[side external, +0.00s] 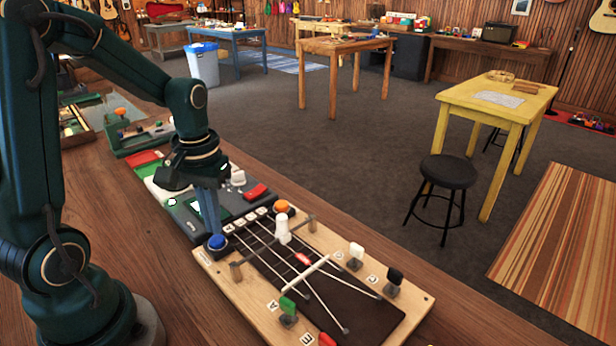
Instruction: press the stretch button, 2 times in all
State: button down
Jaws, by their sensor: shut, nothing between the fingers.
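A wooden board (420,305) with strings over a dark panel lies on the bench in front of my arm. A blue round button (216,242) sits at its left corner, and an orange round button (282,206) sits at its far corner. No readable label shows which one is the stretch button. My gripper (213,231) points down, shut and empty, with its fingertips right at or just above the blue button. I cannot tell whether they touch it or whether it is pressed down.
A white peg (282,228) stands up from the board, with green (287,306), white (356,250) and black (394,276) tuner knobs around it. A grey-green device (183,218) with a red switch (256,192) lies behind. Bare bench (190,308) shows at the near left.

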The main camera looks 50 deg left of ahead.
jog(key=shift+f, duration=0.65)
jog(key=shift+f, duration=0.45)
jog(key=shift+r, duration=3.8)
